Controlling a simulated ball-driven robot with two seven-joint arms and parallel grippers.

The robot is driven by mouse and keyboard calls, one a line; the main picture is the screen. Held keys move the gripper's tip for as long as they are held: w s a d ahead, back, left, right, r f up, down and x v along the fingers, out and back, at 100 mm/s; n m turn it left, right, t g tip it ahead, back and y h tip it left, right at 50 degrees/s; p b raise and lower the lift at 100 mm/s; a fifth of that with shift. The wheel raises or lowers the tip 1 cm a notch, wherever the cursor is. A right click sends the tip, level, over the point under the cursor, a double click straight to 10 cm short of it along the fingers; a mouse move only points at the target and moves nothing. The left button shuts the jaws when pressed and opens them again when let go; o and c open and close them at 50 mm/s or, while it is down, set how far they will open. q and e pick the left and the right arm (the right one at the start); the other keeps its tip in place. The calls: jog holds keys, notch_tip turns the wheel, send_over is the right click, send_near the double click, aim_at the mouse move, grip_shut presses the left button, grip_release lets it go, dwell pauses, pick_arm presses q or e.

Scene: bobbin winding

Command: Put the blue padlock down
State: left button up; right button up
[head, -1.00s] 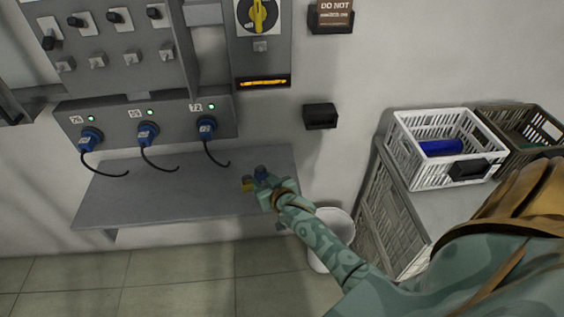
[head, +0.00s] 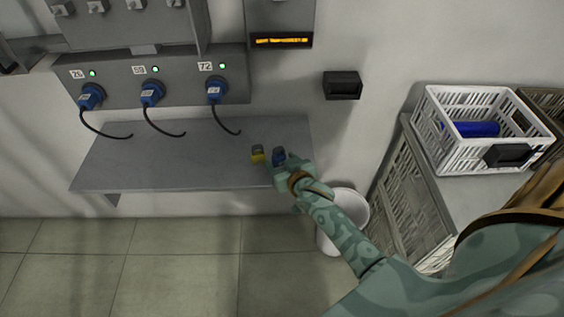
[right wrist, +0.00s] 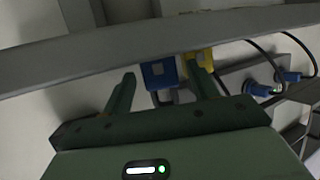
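The blue padlock (head: 279,155) is at the right end of the grey shelf (head: 150,168), beside a yellow padlock (head: 257,154). It appears to be at shelf height, but its underside is hidden. My right gripper (head: 284,164) is right at the blue padlock. In the right wrist view the fingers (right wrist: 160,80) are apart, one on each side of the blue padlock (right wrist: 158,72), with visible gaps. The yellow padlock (right wrist: 203,57) shows behind the right finger. My left gripper is not in view.
Blue plugs (head: 152,94) with dark cables hang above the shelf. A white crate (head: 480,155) on a cabinet at right holds a blue cylinder (head: 476,129). The shelf's left and middle are clear.

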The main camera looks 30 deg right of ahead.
jog(key=shift+s+r, duration=0.15)
jog(key=p+v, duration=0.4)
jog(key=v, duration=0.7)
jog(key=shift+s, duration=0.3)
jog(key=shift+a, duration=0.15)
